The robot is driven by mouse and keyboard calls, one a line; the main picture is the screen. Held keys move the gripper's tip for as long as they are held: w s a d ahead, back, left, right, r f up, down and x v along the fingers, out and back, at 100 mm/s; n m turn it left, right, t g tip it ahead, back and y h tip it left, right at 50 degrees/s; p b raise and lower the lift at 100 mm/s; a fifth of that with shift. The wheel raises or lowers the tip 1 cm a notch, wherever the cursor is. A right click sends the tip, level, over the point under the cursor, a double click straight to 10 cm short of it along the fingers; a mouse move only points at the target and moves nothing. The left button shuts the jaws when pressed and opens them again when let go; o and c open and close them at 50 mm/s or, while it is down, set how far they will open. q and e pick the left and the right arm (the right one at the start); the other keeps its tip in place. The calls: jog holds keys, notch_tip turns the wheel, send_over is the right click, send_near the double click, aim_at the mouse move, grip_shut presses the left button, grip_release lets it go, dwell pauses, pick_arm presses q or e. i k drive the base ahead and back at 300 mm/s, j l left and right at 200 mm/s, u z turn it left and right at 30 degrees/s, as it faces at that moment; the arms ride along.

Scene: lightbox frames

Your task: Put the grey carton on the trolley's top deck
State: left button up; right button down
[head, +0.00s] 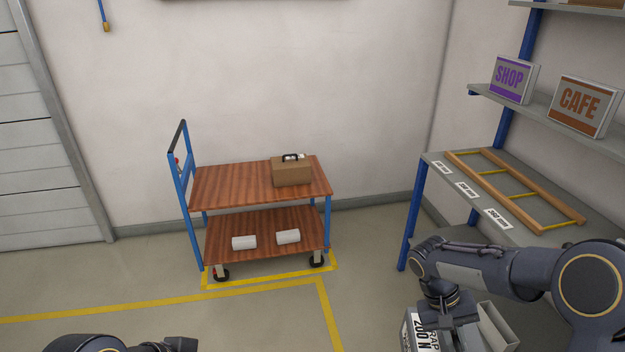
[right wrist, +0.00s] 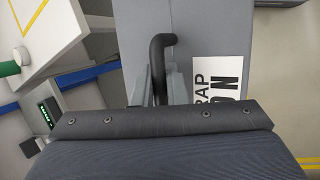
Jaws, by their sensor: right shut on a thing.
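The grey carton (right wrist: 205,28) carries a white label with black print and has a black handle (right wrist: 160,55). My right gripper (right wrist: 156,82) is shut on this handle. In the head view the carton's labelled face (head: 419,331) shows at the bottom right, below my right gripper (head: 450,313), partly hidden by it and cut by the frame edge. The trolley (head: 184,215) stands left of centre with a blue frame and two brown wooden decks. Its top deck (head: 232,185) is bare on the left and middle. Only dark parts of my left arm show at the bottom left; its fingertips are out of view.
A brown case (head: 292,174) with a black handle stands on the top deck's right part. Two white rolls (head: 244,242) lie on the lower deck. A shelf (head: 450,207) with a wooden frame (head: 553,217) stands at the right. Open floor lies between trolley and carton.

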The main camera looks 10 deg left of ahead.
aim_at(234, 185)
jog(key=i+j+u, duration=0.15)
jog(key=u, duration=0.25)
jog(key=i+u, duration=0.5)
jog(key=u, duration=0.3)
jog(key=i+u, duration=0.25)
jog(key=u, duration=0.15)
jog(key=i+l+u, duration=0.25)
jog(key=i+l, duration=0.35)
jog(key=i+l+u, duration=0.3)
jog(key=i+l, duration=0.4)
